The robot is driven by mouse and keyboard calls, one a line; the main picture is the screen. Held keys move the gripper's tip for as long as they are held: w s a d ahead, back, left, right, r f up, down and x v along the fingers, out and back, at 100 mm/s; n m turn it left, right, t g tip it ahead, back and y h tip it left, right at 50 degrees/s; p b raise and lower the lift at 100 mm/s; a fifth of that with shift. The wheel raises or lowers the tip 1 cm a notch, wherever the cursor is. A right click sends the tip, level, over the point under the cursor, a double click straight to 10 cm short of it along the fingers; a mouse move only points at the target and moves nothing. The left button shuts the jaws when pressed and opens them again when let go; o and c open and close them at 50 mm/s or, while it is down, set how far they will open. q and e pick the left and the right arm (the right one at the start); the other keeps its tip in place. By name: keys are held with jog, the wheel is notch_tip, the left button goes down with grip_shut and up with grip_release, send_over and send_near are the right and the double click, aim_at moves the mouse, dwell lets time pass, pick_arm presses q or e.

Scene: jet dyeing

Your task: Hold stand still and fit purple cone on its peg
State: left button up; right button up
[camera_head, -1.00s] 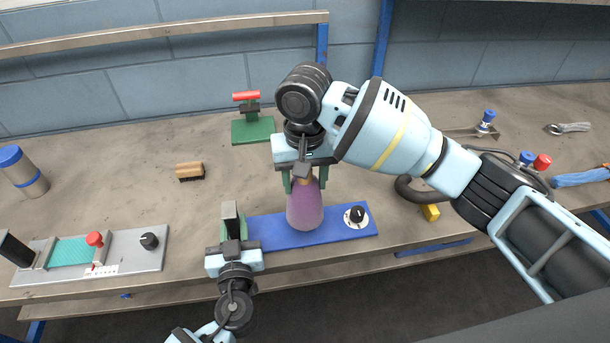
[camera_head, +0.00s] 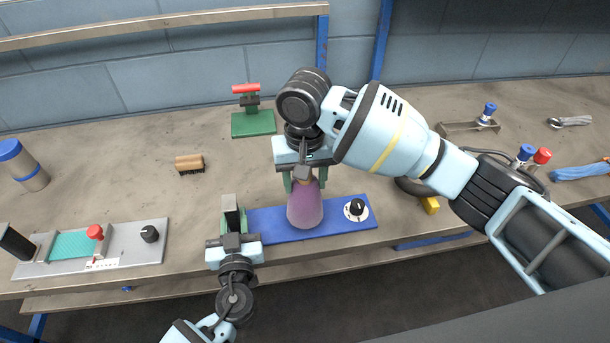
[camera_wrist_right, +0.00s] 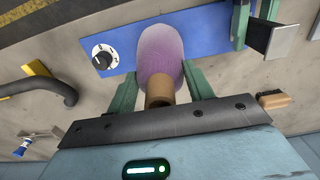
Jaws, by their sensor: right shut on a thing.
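The purple cone (camera_head: 305,209) is upright, narrow end up, over the middle of the blue stand (camera_head: 274,229). My right gripper (camera_head: 304,182) points down and is shut on the cone's tan upper tip; the tip also shows between the fingers in the right wrist view (camera_wrist_right: 160,92). The cone hides the peg, and I cannot tell whether its base touches the stand. My left gripper (camera_head: 234,212) is at the stand's left end, its green fingers either side of a dark upright block (camera_wrist_right: 275,40). Whether they press on it is unclear.
The stand carries a black dial (camera_head: 357,207) at its right. A grey panel (camera_head: 130,241) lies left, a brush (camera_head: 189,164) and green base with a red handle (camera_head: 253,123) behind. A yellow block (camera_head: 430,205) and dark hose are right. The bench front edge is close.

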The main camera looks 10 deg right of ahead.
jog(key=shift+f, duration=0.5)
jog(key=o, duration=1.6)
notch_tip(320, 180, up, 12)
jog(key=shift+f, duration=0.1)
jog(key=shift+c, duration=0.4)
